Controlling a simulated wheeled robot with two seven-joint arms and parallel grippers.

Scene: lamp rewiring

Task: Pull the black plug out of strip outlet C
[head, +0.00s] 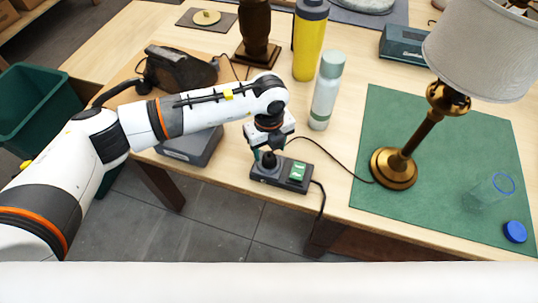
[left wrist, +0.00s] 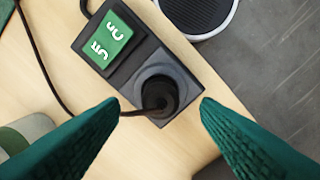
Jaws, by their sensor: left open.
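The dark power strip (head: 297,183) lies near the table's front edge, with a green label on top. The black plug (head: 268,160) stands in one of its outlets, partly hidden under my left gripper (head: 266,151). In the left wrist view the plug (left wrist: 157,94) is seen from above, in the socket at the end of the strip (left wrist: 184,82) away from the label (left wrist: 108,43). My left gripper's green fingers are open, one on each side of the plug, with clear gaps. The outlet's letter is not readable. My right gripper is not in view.
A brass lamp (head: 396,166) stands on a green mat (head: 360,140); its dark cord runs to the strip. A pale bottle (head: 326,92) and yellow bottle (head: 309,45) stand behind. A grey box (head: 192,147) is left of the strip. The table's front edge is close.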

